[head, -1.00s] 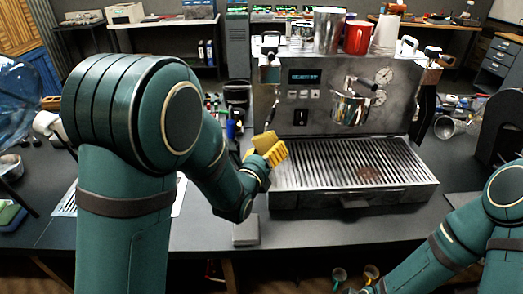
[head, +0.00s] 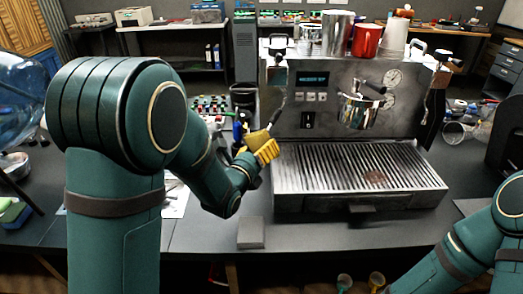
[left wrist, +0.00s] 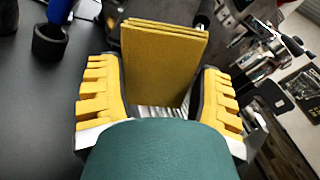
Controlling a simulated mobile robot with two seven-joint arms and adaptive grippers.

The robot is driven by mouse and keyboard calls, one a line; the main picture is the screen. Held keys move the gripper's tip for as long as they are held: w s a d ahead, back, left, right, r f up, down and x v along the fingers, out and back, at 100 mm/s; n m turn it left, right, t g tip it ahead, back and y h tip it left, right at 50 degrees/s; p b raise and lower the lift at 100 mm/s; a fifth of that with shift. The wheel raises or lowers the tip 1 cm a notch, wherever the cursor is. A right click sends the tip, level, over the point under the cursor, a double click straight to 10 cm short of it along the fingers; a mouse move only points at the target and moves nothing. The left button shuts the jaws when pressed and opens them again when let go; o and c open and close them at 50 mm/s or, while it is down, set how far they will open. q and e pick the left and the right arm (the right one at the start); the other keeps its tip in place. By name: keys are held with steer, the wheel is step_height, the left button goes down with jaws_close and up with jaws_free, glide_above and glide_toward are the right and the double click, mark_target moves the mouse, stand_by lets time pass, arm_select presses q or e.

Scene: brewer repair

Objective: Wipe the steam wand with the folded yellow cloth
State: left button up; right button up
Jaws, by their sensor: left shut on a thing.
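My left gripper (head: 262,149), with yellow ribbed fingers, is in front of the espresso machine's left side. It is shut on the folded yellow cloth (left wrist: 160,65), which stands out beyond the fingers in layers in the left wrist view. In the head view the cloth (head: 254,138) shows as a small mustard patch above the fingers. The thin steam wand (head: 279,108) hangs at the machine's left front. Its lower end is close to the cloth; I cannot tell whether they touch. My right arm enters at the lower right; its gripper is out of view.
The espresso machine (head: 335,100) has a slatted drip tray (head: 350,165) just right of my left gripper. Metal and red cups (head: 367,40) stand on top. A grey block (head: 251,232) lies near the table's front edge. A blue-and-black item (head: 239,130) stands just left of the gripper.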

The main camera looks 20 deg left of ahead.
arm_select(q)
steer(key=s+a, duration=0.1)
steer(key=s, duration=0.5)
stand_by(0.4)
steer(key=s+b, duration=0.3)
steer(key=b, duration=0.1)
steer(key=shift+a, duration=0.25)
steer(key=shift+d, duration=0.1)
stand_by(0.6)
